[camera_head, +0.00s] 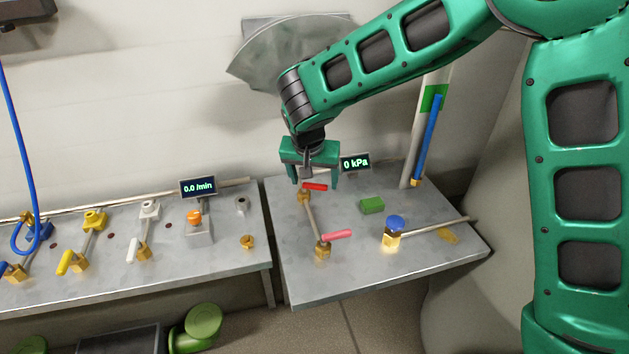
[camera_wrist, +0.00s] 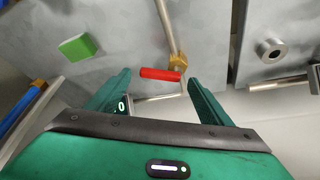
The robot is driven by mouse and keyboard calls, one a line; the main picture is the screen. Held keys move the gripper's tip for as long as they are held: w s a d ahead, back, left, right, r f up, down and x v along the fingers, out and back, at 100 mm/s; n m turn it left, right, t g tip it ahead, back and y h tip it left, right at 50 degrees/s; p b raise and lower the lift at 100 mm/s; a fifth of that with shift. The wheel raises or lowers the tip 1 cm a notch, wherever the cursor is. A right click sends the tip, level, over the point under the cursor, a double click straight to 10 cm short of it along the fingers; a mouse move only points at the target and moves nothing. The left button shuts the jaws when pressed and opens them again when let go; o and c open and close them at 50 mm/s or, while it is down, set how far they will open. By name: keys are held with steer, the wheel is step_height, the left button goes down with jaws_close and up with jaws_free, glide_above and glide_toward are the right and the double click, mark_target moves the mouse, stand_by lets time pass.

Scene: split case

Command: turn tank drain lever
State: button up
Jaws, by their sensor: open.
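A bright red lever (camera_head: 316,187) sits on a brass valve (camera_head: 304,197) toward the back of the right-hand bench. My gripper (camera_head: 314,183) is above it, pointing down, with its fingers apart. In the wrist view the red lever (camera_wrist: 160,74) lies across the gap between my open fingertips (camera_wrist: 158,79), with its brass valve (camera_wrist: 178,61) at its right end. I cannot tell whether a finger touches it. A second, pinkish-red lever (camera_head: 338,235) is on a brass valve at the front of the same pipe. No label shows which one is the tank drain lever.
A kPa display (camera_head: 355,163) stands just right of my gripper. A green block (camera_head: 371,205), a blue-capped brass fitting (camera_head: 394,228) and an upright blue gauge tube (camera_head: 427,140) are further right. The left bench (camera_head: 150,275) holds several valves and a flow display (camera_head: 198,187).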

steer(key=shift+w+f, duration=0.2)
steer(key=shift+f, duration=0.35)
steer(key=c, duration=1)
steer(key=shift+w+d+n, duration=0.2)
steer(key=shift+d+n, duration=0.05)
steer(key=shift+n, duration=0.25)
steer(key=shift+c, duration=0.2)
steer(key=n+y, duration=0.1)
steer(key=n, duration=0.1)
steer(key=w+n+y, duration=0.1)
steer(key=n, duration=0.1)
steer(key=shift+w, duration=0.1)
steer(key=o, duration=1)
steer(key=shift+o, duration=0.2)
